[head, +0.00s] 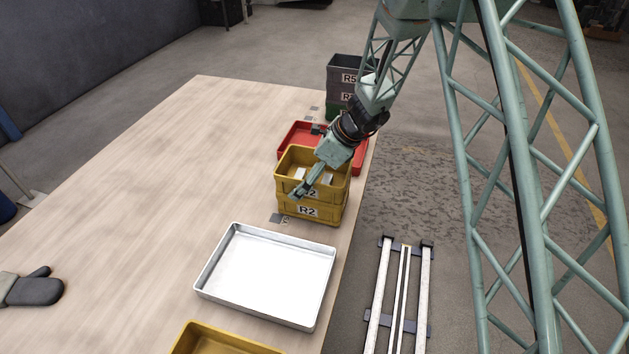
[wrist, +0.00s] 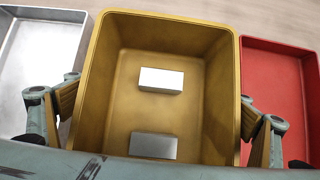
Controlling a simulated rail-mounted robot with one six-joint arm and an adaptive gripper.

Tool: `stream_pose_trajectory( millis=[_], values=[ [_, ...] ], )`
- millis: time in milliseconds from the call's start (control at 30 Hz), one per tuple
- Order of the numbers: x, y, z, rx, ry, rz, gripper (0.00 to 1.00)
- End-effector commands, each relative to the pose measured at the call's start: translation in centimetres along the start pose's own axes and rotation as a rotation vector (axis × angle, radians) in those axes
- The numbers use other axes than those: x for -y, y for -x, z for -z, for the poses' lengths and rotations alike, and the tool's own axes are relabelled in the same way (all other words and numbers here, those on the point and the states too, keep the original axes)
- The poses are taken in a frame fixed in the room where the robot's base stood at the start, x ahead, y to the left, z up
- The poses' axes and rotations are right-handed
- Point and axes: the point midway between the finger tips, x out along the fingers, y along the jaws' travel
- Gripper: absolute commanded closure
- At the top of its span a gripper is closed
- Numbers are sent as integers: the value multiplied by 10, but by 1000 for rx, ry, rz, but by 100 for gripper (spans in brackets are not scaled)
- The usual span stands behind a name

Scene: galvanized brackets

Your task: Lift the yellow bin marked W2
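Two yellow bins are stacked at the table's right edge in the head view. The lower bin (head: 309,211) is marked R2. The upper bin (head: 297,151) has a label ending in 2, its first letter covered by my gripper (head: 304,187). In the wrist view the upper bin (wrist: 170,28) lies between my gripper's two fingers (wrist: 160,112), one outside each side wall. The fingers are spread wide and sit very near the rim; firm contact does not show. Two pale metal blocks lie in the bin, one farther (wrist: 161,80) and one nearer (wrist: 153,146).
A red tray (head: 290,136) lies just behind the stack, and dark marked bins (head: 346,70) stand beyond it. A silver tray (head: 213,270) and another yellow bin (head: 190,337) are in front. A glove (head: 36,289) lies at left. The table's middle is clear.

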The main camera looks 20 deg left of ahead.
Motion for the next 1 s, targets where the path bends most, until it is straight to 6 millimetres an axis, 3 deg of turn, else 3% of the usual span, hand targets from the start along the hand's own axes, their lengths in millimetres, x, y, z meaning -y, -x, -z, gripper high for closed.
stream_pose_trajectory(
  millis=[200,567,1000],
  values=[
    [0,0,0,0,0,0,23],
    [0,2,-2,0,0,1,23],
    [0,25,-16,1,1,1,23]
  ],
)
